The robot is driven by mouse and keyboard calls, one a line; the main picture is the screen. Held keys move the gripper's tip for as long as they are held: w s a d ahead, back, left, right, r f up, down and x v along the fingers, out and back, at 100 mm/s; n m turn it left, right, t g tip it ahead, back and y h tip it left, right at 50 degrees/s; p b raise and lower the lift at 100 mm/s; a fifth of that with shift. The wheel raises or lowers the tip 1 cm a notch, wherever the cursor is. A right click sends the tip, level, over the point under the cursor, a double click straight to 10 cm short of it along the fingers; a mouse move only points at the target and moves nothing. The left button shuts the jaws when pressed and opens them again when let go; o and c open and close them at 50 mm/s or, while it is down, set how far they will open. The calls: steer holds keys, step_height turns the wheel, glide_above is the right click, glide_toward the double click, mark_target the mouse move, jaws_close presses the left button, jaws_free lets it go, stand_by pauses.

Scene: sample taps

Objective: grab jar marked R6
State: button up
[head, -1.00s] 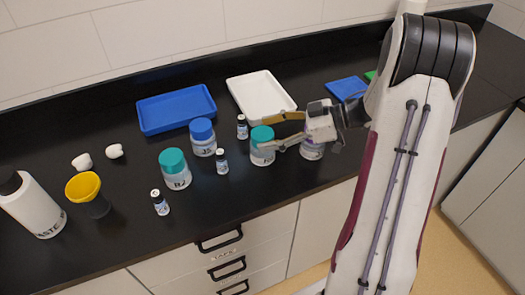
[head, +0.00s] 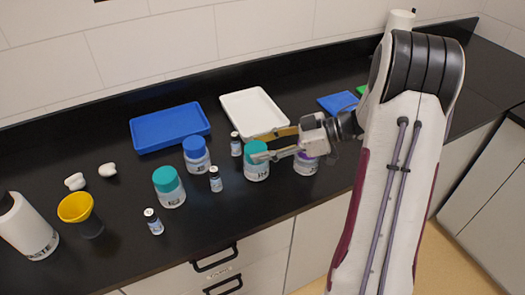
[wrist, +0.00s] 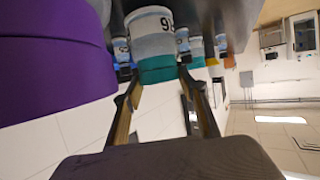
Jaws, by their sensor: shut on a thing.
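A jar with a teal lid (head: 256,172) stands upright on the black counter. Its label is too small to read in the head view. In the wrist view the jar appears upside down (wrist: 153,45), and its partly visible label ends in what looks like an inverted 6. My gripper (head: 256,147) reaches in from the right, with one finger on each side of the lid. It is shut on this jar. The fingers also show around the teal lid in the wrist view (wrist: 157,75).
A purple-lidded jar (head: 305,166) stands close right, under my gripper. Small vials (head: 216,181) (head: 236,146), a blue-lidded jar (head: 197,158) and another teal-lidded jar (head: 169,190) stand left. A white tray (head: 255,108) and blue tray (head: 170,128) lie behind.

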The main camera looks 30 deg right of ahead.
steer(key=shift+r, duration=4.7)
steer(key=shift+w, duration=0.1)
